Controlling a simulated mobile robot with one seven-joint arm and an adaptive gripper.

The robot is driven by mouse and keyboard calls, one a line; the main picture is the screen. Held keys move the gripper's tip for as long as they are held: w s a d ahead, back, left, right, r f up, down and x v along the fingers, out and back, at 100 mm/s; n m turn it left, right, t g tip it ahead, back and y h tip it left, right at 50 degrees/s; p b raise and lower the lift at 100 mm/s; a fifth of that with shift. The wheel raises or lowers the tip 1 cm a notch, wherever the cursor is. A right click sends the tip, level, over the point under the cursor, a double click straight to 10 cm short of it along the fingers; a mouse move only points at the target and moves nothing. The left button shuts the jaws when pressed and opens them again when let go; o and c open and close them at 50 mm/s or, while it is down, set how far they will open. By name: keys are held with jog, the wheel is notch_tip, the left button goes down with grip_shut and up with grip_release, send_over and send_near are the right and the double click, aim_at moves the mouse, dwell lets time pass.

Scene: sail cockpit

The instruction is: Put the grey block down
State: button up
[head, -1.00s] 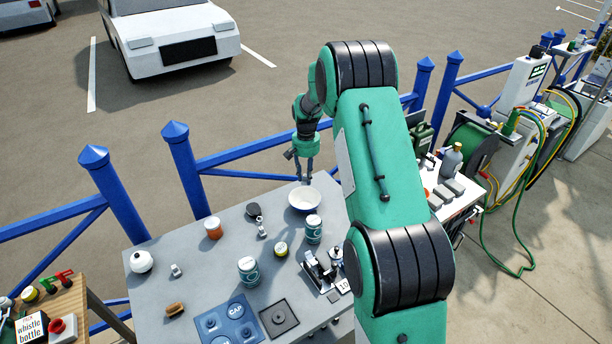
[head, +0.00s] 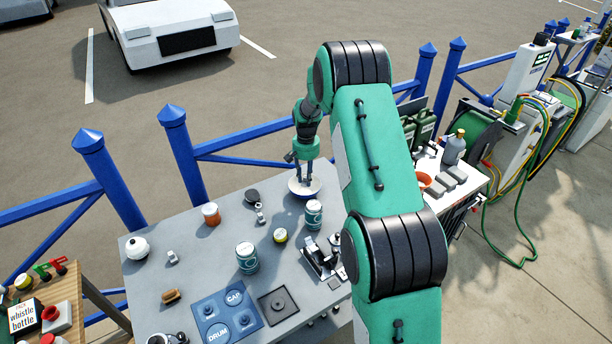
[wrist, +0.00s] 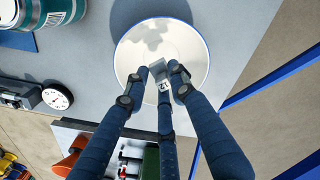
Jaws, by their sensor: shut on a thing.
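My gripper (head: 304,181) points down over the white bowl (head: 316,192) at the back right of the grey table (head: 190,275). In the wrist view, its fingers (wrist: 162,78) are shut on a small grey block (wrist: 157,66). The block is within the outline of the white bowl (wrist: 190,50), near the bowl's middle in that view. The fingers cast a shadow on the bowl's inside. I cannot tell whether the block touches the bowl's bottom. In the head view the block is hidden by the fingers and too small to make out.
A teal-labelled can (head: 313,213) stands close in front of the bowl. A blue railing (head: 240,160) runs behind the table. Bare tabletop lies left of the jar.

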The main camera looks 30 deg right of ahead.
jog(key=shift+f, duration=0.8)
jog(key=o, duration=1.1)
jog(key=shift+r, duration=0.15)
jog(key=shift+r+p, duration=1.55)
jog(key=shift+r, duration=1.8)
jog(key=shift+r, duration=0.1)
